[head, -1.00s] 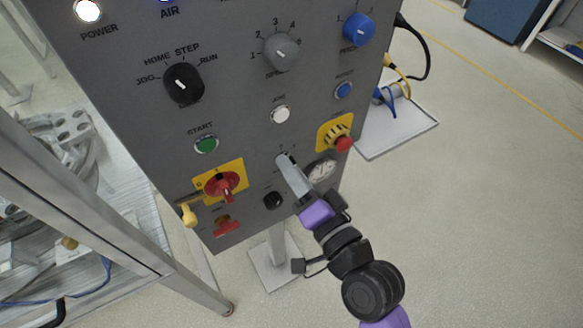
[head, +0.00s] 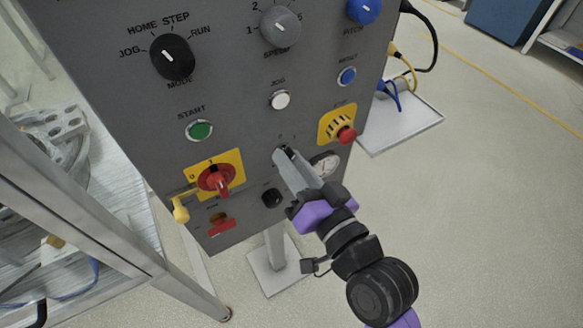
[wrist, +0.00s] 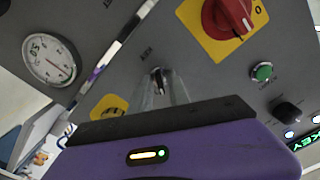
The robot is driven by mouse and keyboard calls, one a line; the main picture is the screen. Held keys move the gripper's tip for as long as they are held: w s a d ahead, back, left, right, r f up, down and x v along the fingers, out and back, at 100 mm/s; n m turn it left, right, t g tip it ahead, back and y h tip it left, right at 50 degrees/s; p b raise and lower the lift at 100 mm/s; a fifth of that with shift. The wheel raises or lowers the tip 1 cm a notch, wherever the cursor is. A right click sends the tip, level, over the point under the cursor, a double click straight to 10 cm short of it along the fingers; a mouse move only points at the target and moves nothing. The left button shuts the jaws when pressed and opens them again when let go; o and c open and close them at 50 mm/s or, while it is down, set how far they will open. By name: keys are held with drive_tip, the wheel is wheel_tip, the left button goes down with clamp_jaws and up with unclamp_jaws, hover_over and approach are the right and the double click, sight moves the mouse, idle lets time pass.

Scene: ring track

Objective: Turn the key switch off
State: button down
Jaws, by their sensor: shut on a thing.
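The key switch (wrist: 157,74) is on the lower part of a grey control panel (head: 120,90). In the wrist view it shows as a small dark piece between my fingertips. My gripper (head: 283,156) reaches up to it from the lower right, and its pale fingers are shut on it. In the head view the fingers mostly hide the key switch. The way the key points is too small to tell. The fingers also show in the wrist view (wrist: 162,88), above the purple gripper body.
A red rotary switch (head: 216,179) on a yellow plate is left of my gripper. A red emergency stop button (head: 347,135) and a round gauge (head: 325,164) are close on the right. A black knob (head: 272,197) is just below. A metal-framed table (head: 108,225) stands at left.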

drive_tip(key=shift+f+n+b, duration=0.1)
drive_tip(key=shift+n+b, duration=1.95)
drive_tip(key=shift+n, duration=1.15)
drive_tip(key=c, duration=1.5)
unclamp_jaws()
drive_tip(key=shift+c, duration=0.2)
drive_tip(key=shift+d, duration=0.1)
drive_tip(key=b+v, duration=0.1)
drive_tip(key=v, duration=0.6)
drive_tip(key=shift+s+d, duration=0.2)
drive_tip(key=shift+s, duration=0.15)
